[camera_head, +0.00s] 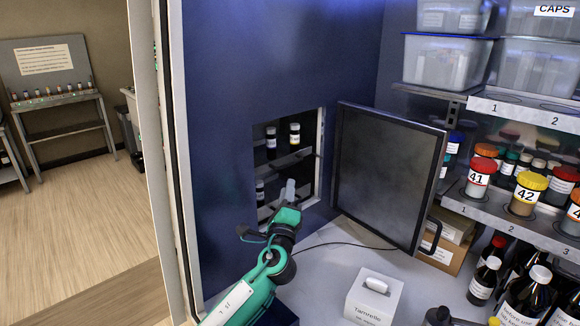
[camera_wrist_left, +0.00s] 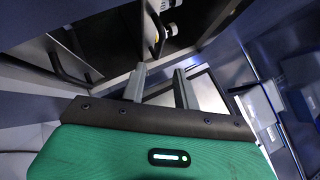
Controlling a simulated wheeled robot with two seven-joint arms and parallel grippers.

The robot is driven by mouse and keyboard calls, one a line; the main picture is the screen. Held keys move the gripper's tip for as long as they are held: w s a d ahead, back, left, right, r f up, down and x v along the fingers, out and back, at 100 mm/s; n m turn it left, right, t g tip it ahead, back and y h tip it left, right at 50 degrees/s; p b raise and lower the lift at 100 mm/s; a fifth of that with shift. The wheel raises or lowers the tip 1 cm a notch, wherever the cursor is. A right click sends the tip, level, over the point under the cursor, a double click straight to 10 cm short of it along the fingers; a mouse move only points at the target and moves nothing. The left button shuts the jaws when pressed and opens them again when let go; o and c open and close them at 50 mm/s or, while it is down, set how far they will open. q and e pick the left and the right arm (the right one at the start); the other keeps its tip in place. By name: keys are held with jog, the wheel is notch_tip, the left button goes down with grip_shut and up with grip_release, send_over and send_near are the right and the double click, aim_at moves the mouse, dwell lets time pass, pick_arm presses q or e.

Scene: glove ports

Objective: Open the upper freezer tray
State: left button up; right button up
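The freezer compartment (camera_head: 262,160) is an opening in a dark blue wall, and its dark framed door (camera_head: 390,178) stands swung open to the right. Inside, a grey upper tray or shelf edge (camera_head: 290,160) runs below two white-capped vials (camera_head: 271,138). Another vial stands lower left. My left gripper (camera_head: 290,188) is in front of the opening, below that edge. In the left wrist view its two grey fingers (camera_wrist_left: 161,82) are apart with nothing held. Dark bar handles (camera_wrist_left: 68,68) show beyond it; whether the fingers touch anything cannot be told. My right gripper does not show clearly.
A white tissue box (camera_head: 374,297) and a dark cable lie on the counter below the door. Shelves of numbered jars (camera_head: 480,178) and clear bins (camera_head: 445,62) fill the right side. Bottles (camera_head: 520,295) crowd the lower right. Open floor lies at left, beyond the wall edge.

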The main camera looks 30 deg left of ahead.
pick_arm(q)
jog(key=p+x, duration=0.2)
jog(key=x, duration=0.6)
jog(key=shift+f, duration=0.1)
jog(key=shift+c, duration=0.2)
grip_shut()
